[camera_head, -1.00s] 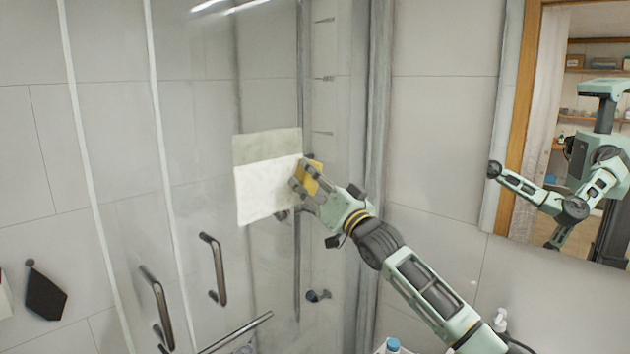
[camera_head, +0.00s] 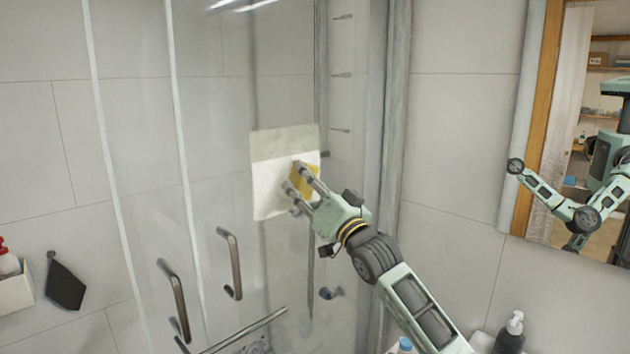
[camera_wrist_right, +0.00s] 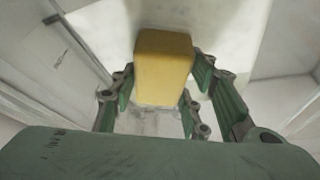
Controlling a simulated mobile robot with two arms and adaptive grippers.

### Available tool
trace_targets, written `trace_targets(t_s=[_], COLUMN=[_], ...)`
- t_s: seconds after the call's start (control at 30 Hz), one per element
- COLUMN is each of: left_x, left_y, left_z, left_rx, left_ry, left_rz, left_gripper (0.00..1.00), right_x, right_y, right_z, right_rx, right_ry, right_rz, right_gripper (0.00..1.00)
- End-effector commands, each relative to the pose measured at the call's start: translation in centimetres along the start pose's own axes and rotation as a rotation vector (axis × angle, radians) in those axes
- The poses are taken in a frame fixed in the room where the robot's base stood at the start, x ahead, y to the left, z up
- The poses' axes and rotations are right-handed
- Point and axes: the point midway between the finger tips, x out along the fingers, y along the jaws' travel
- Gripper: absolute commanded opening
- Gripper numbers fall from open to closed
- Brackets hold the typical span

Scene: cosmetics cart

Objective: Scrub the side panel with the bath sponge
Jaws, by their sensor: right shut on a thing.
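My right gripper (camera_head: 294,177) is shut on the yellow bath sponge (camera_head: 301,185). It holds the sponge at the right part of a pale patch (camera_head: 270,188) on the clear side panel (camera_head: 222,130). The patch is white with a greyer strip along its top. In the right wrist view the sponge (camera_wrist_right: 163,68) sits between the green fingers, with the whitish patch beyond it. I cannot tell whether the sponge touches the panel. My left gripper is not directly in view.
Two dark vertical handles (camera_head: 236,265) and a slanted metal bar (camera_head: 245,332) are at lower left. A dark pouch (camera_head: 65,286) hangs on the left wall. A mirror (camera_head: 590,130) at right reflects me. A pump bottle (camera_head: 510,335) stands at lower right.

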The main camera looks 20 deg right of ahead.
Motion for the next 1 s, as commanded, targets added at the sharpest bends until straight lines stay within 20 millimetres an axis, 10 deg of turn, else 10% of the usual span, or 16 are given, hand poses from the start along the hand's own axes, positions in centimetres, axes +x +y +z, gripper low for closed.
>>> trace_targets(t_s=[1.0], left_x=[-1.6], left_y=[0.0], left_z=[-0.2], left_rx=[0.0], left_ry=[0.0], left_rz=[0.0], left_gripper=[0.0], right_x=[-0.8], right_y=[-6.1], right_z=[2.4], right_rx=[0.002], right_ry=[-0.002], right_rz=[0.0], right_gripper=[0.21])
